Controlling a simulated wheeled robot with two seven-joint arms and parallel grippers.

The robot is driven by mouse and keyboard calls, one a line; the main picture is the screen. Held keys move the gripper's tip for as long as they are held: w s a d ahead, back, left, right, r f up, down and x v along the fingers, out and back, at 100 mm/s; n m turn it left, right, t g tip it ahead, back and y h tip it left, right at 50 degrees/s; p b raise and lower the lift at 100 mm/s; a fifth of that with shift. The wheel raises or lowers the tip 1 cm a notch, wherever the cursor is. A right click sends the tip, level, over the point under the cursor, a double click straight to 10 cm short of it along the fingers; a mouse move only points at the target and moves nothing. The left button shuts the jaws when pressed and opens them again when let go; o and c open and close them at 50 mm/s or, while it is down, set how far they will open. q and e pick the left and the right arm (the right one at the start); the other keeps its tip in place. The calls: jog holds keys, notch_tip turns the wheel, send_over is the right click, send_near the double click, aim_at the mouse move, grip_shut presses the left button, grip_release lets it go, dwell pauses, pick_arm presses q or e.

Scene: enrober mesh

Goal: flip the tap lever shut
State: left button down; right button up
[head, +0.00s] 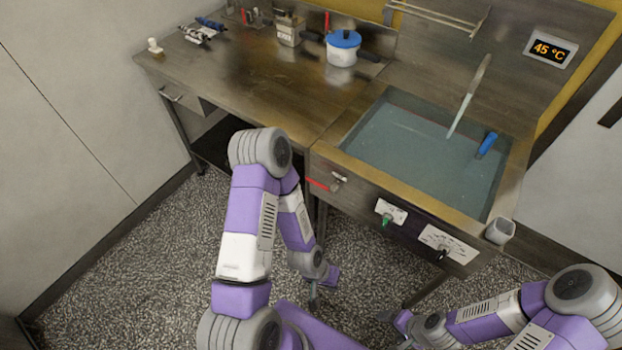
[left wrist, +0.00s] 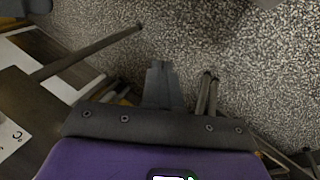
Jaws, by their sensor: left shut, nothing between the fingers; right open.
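The tap (head: 337,182) sits on the front of the steel sink unit, near its left end. Its red lever (head: 317,184) sticks out to the left, roughly level. My left gripper (head: 313,298) hangs below the tap, well apart from the lever, and is partly hidden by its own wrist. In the left wrist view my left gripper (left wrist: 163,72) is shut and empty, over the speckled floor; the lever cannot be made out there. My right gripper (head: 384,316) is open and empty, low in front of the unit and away from the tap.
The sink basin (head: 400,145) holds water, a blue-handled tool (head: 487,144) and a long pale stick (head: 468,95). A green knob (head: 385,219) and a black knob (head: 442,254) are right of the tap. A blue-lidded pot (head: 342,50) stands on the worktop (head: 250,90).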

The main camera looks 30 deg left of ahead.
pick_arm(q)
jog(key=w+a+r+m+t+y+p, duration=0.1)
jog(key=w+a+r+t+p, duration=0.2)
jog(key=a+r+p, duration=0.2)
jog(key=w+a+r+m+t+y+p, duration=0.1)
jog(key=w+a+r+t+p, duration=0.2)
jog(key=a+r, duration=0.5)
jog(key=w+a+r+m+t+p, duration=0.1)
jog(key=w+a+r+t+p, duration=0.2)
jog(key=r, duration=1)
jog(key=a+p, duration=0.3)
jog(key=shift+w+a+t+y+p, duration=0.3)
jog(key=shift+w+a+y, duration=0.05)
jog(key=shift+a+y, duration=0.05)
